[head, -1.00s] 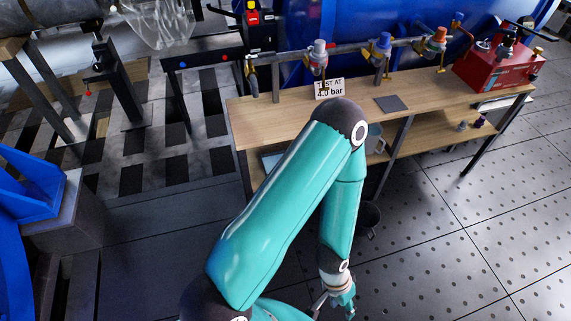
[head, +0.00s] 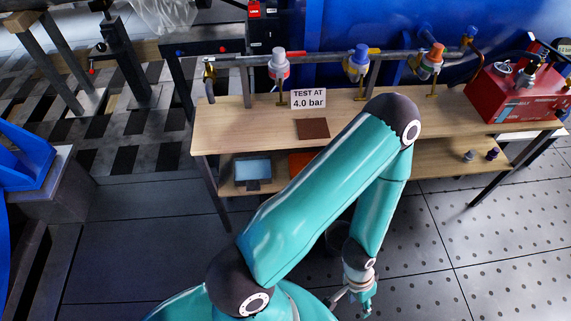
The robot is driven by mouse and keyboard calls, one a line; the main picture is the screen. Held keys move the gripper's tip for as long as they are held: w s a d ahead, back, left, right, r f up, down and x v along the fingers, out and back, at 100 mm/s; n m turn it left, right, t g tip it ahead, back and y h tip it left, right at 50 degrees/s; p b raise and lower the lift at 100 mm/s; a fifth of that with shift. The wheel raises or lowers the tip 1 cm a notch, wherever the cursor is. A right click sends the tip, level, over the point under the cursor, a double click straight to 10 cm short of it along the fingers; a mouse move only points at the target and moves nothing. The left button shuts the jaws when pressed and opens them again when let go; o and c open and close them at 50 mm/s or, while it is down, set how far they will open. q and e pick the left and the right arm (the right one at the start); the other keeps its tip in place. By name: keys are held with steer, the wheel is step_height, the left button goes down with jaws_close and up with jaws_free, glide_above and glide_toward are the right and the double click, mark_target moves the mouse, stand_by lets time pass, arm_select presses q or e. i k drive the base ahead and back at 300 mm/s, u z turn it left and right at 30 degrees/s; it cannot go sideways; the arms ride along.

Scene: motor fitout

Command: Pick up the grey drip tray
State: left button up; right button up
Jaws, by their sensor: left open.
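I cannot make out the grey drip tray for certain. A flat dark grey square that showed on the bench top earlier is now hidden behind my left elbow. My left gripper (head: 362,303) hangs low over the floor in front of the wooden bench (head: 232,135), apart from everything on it. It is open with nothing visible between its fingers. My right gripper does not show.
On the bench are a brown square (head: 312,128), a sign (head: 308,99) reading TEST AT 4.0 bar, a pipe with capped valves (head: 357,60) and a red pump box (head: 515,92). A blue-faced panel (head: 253,169) stands on the lower shelf. Floor at right is clear.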

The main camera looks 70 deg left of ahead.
mark_target(252, 172)
steer(key=z, duration=0.15)
steer(key=i, duration=0.85)
steer(key=u, duration=2.2)
